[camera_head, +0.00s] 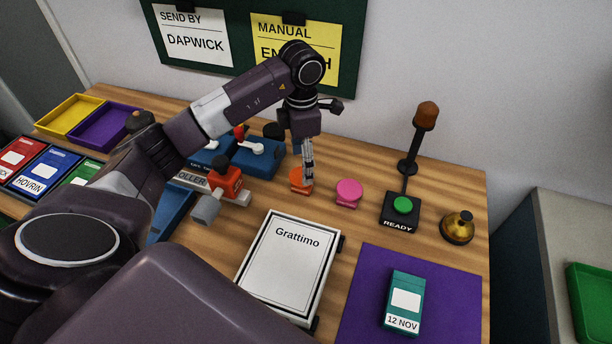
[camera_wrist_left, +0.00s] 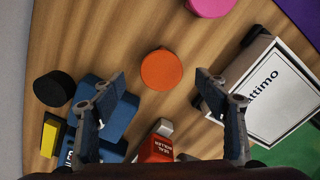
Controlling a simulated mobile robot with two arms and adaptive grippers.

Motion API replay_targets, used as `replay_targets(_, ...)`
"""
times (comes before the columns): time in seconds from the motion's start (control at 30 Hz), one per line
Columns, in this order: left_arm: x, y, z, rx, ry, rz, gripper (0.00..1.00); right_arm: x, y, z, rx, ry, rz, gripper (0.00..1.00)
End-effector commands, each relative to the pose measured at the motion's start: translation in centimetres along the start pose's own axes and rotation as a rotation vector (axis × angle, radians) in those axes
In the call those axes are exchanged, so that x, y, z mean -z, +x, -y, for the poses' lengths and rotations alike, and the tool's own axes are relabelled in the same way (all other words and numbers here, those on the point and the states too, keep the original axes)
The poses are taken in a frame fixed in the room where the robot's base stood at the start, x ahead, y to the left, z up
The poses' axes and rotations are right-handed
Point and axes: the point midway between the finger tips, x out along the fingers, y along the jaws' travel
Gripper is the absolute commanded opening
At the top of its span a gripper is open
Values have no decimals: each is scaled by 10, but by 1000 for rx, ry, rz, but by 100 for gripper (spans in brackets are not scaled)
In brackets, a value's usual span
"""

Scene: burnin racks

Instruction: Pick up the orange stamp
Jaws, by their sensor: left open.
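The orange stamp (camera_head: 295,182) stands on the wooden table, left of the pink stamp (camera_head: 348,192). My left gripper (camera_head: 308,178) points down right at the orange stamp and partly covers it in the head view. In the left wrist view the orange stamp's round top (camera_wrist_left: 161,70) lies ahead of the gap between the two spread fingers (camera_wrist_left: 165,88), with nothing between them. My right gripper is not in view.
A white board marked Grattimo (camera_head: 283,262) lies in front. A blue device (camera_head: 255,158) and a red-handled seal roller (camera_head: 228,182) stand left. A ready button (camera_head: 402,206), a brass bell (camera_head: 457,228) and a purple mat (camera_head: 440,285) with a green box (camera_head: 404,298) are right.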

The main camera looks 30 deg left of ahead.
Motion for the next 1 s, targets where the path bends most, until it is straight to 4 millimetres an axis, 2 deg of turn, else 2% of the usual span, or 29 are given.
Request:
replay_targets(0.23, 2, 30, 3, 4, 0, -2, 67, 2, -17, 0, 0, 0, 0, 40)
replay_targets(0.4, 2, 51, 2, 1, 0, 0, 67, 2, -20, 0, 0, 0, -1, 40)
replay_targets(0.67, 1, 56, 1, -2, 0, 1, 67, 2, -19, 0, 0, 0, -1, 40)
replay_targets(1.0, 1, 55, 1, -2, 1, 1, 32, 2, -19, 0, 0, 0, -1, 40)
